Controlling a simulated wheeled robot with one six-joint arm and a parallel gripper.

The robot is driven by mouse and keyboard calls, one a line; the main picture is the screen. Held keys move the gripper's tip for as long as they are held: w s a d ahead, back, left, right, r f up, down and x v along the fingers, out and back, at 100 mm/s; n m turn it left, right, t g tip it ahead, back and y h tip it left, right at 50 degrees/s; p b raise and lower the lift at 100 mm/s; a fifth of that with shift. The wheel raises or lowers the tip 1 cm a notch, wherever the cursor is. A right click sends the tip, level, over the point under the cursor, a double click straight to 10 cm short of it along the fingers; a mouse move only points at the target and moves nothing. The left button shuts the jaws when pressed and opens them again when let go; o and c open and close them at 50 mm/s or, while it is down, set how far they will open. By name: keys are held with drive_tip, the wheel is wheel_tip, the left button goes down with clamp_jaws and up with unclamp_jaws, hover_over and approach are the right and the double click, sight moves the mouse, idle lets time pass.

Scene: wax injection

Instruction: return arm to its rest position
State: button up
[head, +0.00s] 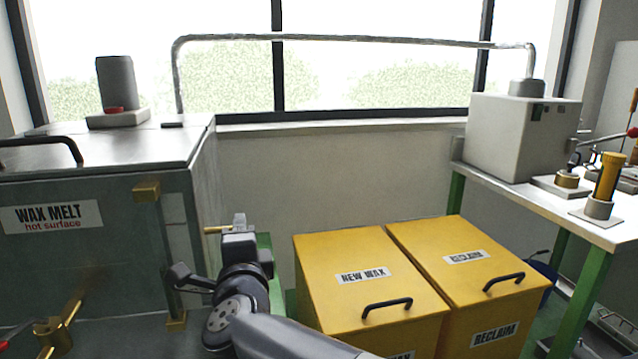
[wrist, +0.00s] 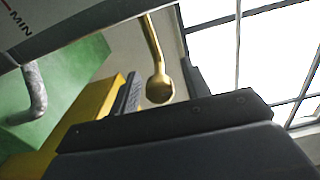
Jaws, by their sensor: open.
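My gripper (head: 184,281) is at the end of my bent arm, low in front of the right side of the grey wax melt tank (head: 110,255). It is open and no object shows held in it. In the wrist view, dark parts of my gripper (wrist: 140,108) fill the lower middle. A brass rod with a rounded end (wrist: 159,88) shows just beyond them. I cannot tell whether it touches my gripper.
Two yellow bins, new wax (head: 345,250) and reclaim (head: 440,238), stand right of my arm. A bench (head: 545,203) with a grey box machine (head: 515,135) is at the right. A pipe (head: 350,39) crosses before the window. Brass fittings (head: 147,190) stick out from the tank.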

drive_tip(key=shift+w, duration=0.1)
idle(0.4)
drive_tip(key=p+v, duration=0.3)
drive_tip(key=v, duration=0.7)
drive_tip(key=w+a+n+p, duration=0.2)
drive_tip(key=w+n+p, duration=0.5)
drive_tip(key=n, duration=1.1)
drive_tip(key=shift+p, duration=1.1)
